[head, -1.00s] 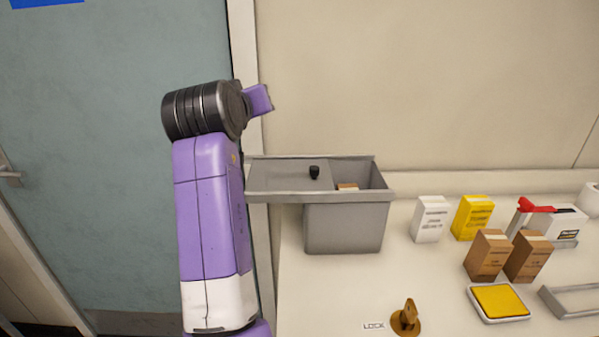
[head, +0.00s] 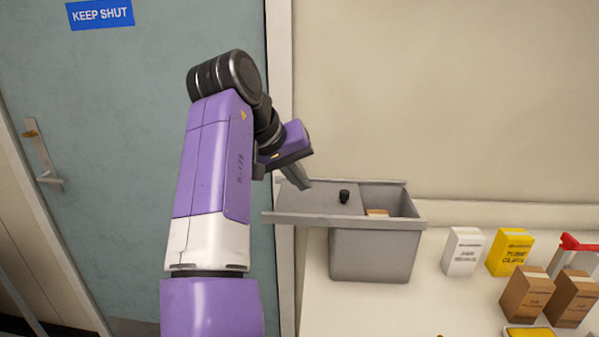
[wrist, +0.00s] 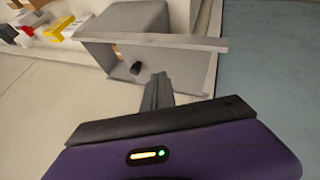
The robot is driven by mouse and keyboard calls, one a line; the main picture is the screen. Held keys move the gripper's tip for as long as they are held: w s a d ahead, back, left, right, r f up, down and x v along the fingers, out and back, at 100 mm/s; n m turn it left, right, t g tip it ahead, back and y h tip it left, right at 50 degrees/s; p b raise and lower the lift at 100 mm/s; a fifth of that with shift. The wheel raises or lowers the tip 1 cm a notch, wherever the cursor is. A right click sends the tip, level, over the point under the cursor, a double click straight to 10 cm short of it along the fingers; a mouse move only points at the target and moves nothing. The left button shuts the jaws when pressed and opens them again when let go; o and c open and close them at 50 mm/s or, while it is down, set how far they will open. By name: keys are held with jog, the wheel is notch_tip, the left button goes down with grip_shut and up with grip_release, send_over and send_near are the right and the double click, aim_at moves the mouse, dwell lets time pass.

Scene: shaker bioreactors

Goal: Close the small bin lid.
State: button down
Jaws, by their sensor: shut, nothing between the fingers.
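The small grey bin (head: 375,255) stands on the white counter against the wall. Its flat sliding lid (head: 315,205) is drawn out to the left, past the bin's left side, and leaves the right part of the top open. A black knob (head: 344,196) stands on the lid. A brown box top (head: 377,213) shows inside the opening. My gripper (head: 301,183) is shut and empty, tilted down over the lid's left part, left of the knob. In the wrist view the shut fingers (wrist: 158,92) point toward the lid beside the knob (wrist: 136,68); contact cannot be told.
Right of the bin stand a white box (head: 463,251), a yellow box (head: 508,252) and brown boxes (head: 527,294). A door with a "KEEP SHUT" sign (head: 100,14) is at left. The wall (head: 450,100) is close behind the bin.

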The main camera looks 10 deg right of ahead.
aim_at(339, 201)
jog(key=x, duration=0.5)
jog(key=shift+w+d+f, duration=0.1)
jog(key=d, duration=0.1)
jog(key=d+p, duration=0.1)
jog(key=d, duration=0.1)
jog(key=shift+d+f, duration=0.2)
jog(key=shift+d, duration=0.4)
jog(key=shift+d, duration=0.25)
jog(key=s+d+p, duration=0.4)
jog(key=d, duration=0.8)
jog(key=shift+s+d+p, duration=0.15)
jog(key=shift+d+p, duration=0.1)
jog(key=shift+p, duration=0.15)
